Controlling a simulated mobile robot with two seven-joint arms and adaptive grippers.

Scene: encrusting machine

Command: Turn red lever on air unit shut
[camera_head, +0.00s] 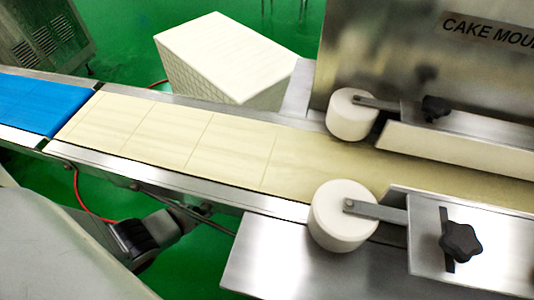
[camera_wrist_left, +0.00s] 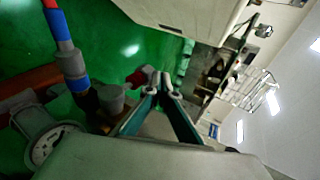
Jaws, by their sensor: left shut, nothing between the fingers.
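In the left wrist view, my left gripper (camera_wrist_left: 169,90) is shut with its fingertips together and nothing seen between them. A small red lever (camera_wrist_left: 136,77) is just left of the fingertips, very close; I cannot tell whether they touch. The air unit (camera_wrist_left: 108,100) is left of the fingers, with grey and dark fittings and a round gauge (camera_wrist_left: 45,147) at the lower left. In the head view, my left arm reaches from the lower left toward the conveyor's underside, and its fingertips are not clear there. The lever is hidden in that view. My right gripper is not in view.
A conveyor with a cream belt (camera_head: 190,140) and blue section (camera_head: 30,103) crosses above my left arm. White rollers (camera_head: 343,215) and a steel machine (camera_head: 420,60) stand right. A red hose (camera_head: 80,198) hangs below the belt. A white block (camera_head: 225,55) stands behind.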

